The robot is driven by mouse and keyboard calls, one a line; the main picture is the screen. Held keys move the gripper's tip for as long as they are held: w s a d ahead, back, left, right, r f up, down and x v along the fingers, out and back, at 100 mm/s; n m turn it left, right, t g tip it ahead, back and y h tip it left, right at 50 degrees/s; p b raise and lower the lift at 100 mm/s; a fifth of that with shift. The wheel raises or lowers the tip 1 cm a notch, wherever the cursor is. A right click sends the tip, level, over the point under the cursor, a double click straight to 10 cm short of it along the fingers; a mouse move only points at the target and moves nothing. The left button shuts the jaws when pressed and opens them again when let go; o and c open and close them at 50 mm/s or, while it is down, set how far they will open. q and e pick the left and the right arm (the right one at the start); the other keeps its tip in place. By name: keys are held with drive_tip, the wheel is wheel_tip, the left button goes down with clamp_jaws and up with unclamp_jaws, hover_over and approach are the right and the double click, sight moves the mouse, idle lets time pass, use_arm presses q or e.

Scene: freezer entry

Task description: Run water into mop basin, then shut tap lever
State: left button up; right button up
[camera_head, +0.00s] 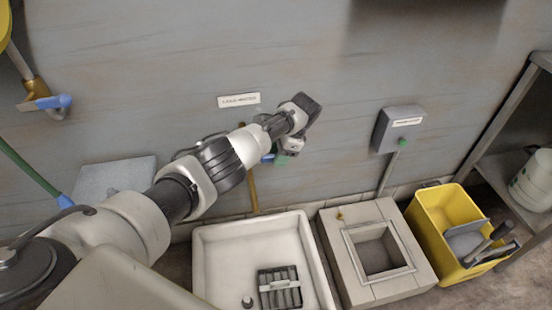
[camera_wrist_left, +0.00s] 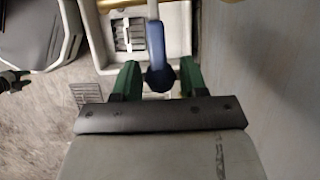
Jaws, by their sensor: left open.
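The white mop basin (camera_head: 208,262) stands on the floor against the wall, with a dark slotted grate (camera_head: 280,288) and a small dark round fitting inside. I see no water stream in it. A brass pipe (camera_head: 253,192) rises above its back edge. The blue tap lever (camera_head: 267,158) is mostly hidden by my left gripper (camera_head: 281,159) in the head view. In the left wrist view, the lever's blue end (camera_wrist_left: 159,73) lies between the two green fingers of my open left gripper (camera_wrist_left: 160,82). I cannot tell whether they touch it.
A square stone block (camera_head: 340,262) with a framed recess stands right of the basin, then a yellow bucket (camera_head: 432,210) with tools. A metal shelf (camera_head: 500,170) stands far right. A grey wall box (camera_head: 399,128) hangs above. Another blue-handled fitting (camera_head: 50,103) is upper left.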

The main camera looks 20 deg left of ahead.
use_arm(q)
drive_tip(key=v, duration=0.8)
drive_tip(key=shift+d+r, duration=0.2)
use_arm(e)
drive_tip(key=shift+s+d+f, duration=0.15)
drive_tip(key=shift+s+f, duration=0.1)
drive_tip(key=shift+s, duration=0.3)
drive_tip(key=shift+w, duration=0.1)
